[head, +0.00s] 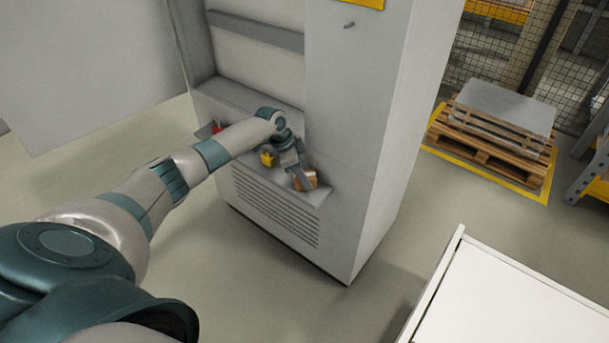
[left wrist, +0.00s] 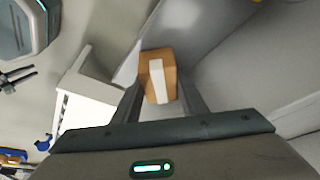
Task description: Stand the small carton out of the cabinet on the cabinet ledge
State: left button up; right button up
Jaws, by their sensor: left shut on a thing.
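The small carton (head: 305,180) is brown with a white stripe, which shows in the left wrist view (left wrist: 158,78). My left gripper (head: 301,178) is shut on it, with one finger on each side. The carton is at the right end of the cabinet ledge (head: 318,197). I cannot tell whether its bottom touches the ledge. The grey cabinet (head: 345,110) has an open recess at the left, behind my arm. Two dark prongs, seemingly my right gripper (left wrist: 30,74), show apart and empty at the left wrist view's left edge.
A yellow object (head: 268,158) and a red object (head: 216,127) are on the ledge to the left of the carton. A white-topped unit (head: 520,300) stands at the lower right. A pallet (head: 490,150) lies at the back right. The floor between is clear.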

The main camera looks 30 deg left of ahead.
pick_arm(q)
jog(key=o, duration=0.8)
pick_arm(e)
jog(key=shift+w+r, duration=0.15)
jog(key=shift+a, duration=0.1)
pick_arm(q)
jog(key=shift+r, duration=0.15)
jog(key=shift+a+r, duration=0.1)
jog(key=shift+r, duration=0.1)
jog(key=b+v, duration=0.1)
jog(key=v, duration=1)
jog(key=shift+s+r, duration=0.2)
jog(key=shift+r, duration=0.05)
pick_arm(e)
jog(key=shift+t, duration=0.5)
jog(key=w, duration=0.1)
jog(key=w+a+r, duration=0.2)
jog(key=shift+w+a, duration=0.1)
jog(key=shift+w, duration=0.05)
jog(key=shift+s+f, duration=0.15)
jog(key=shift+s, duration=0.1)
